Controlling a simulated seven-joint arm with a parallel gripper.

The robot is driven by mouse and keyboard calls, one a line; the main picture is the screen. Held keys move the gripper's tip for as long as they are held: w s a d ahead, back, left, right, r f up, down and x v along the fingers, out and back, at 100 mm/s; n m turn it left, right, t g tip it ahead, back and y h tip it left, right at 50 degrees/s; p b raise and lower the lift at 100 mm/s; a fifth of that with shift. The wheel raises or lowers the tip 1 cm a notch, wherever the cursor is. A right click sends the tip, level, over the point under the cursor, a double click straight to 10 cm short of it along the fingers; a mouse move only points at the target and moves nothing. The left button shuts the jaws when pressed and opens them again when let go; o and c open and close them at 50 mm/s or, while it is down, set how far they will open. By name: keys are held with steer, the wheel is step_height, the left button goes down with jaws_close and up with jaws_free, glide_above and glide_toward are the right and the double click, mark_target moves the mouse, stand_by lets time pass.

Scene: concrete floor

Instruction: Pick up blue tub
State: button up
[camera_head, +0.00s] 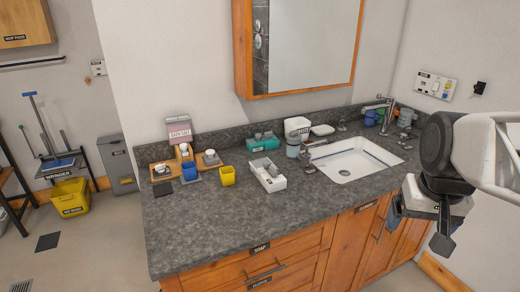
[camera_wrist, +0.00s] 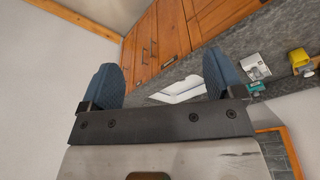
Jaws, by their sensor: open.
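A small blue tub (camera_head: 190,172) sits at the left end of the grey stone counter, on or against a wooden stand, between a dark square mat and a yellow cup. I cannot make it out in the wrist view. My gripper (camera_head: 418,228) hangs at the right, off the front of the counter and far from the tub. The wrist view shows my gripper (camera_wrist: 158,75) with its two blue-padded fingers wide apart and nothing between them.
A yellow cup (camera_head: 228,176), a white tray (camera_head: 267,177) and a teal box (camera_head: 263,143) stand close by the tub. A white sink (camera_head: 352,165) with a tall faucet (camera_head: 386,108) lies between tub and gripper. The counter's front left is clear.

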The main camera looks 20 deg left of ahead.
steer(key=w+a+r+n, duration=0.2)
steer(key=w+a, duration=1.1)
steer(key=w, duration=0.2)
steer(key=n+g, duration=0.2)
steer(key=n, duration=0.4)
glide_above(190, 163)
steer(key=s+d, duration=0.4)
step_height(190, 163, down, 18)
steer(key=shift+a+f, duration=0.2)
steer(key=shift+a, duration=0.4)
steer(key=shift+f, duration=0.15)
steer(key=shift+f, duration=1.15)
steer(key=shift+f, duration=0.15)
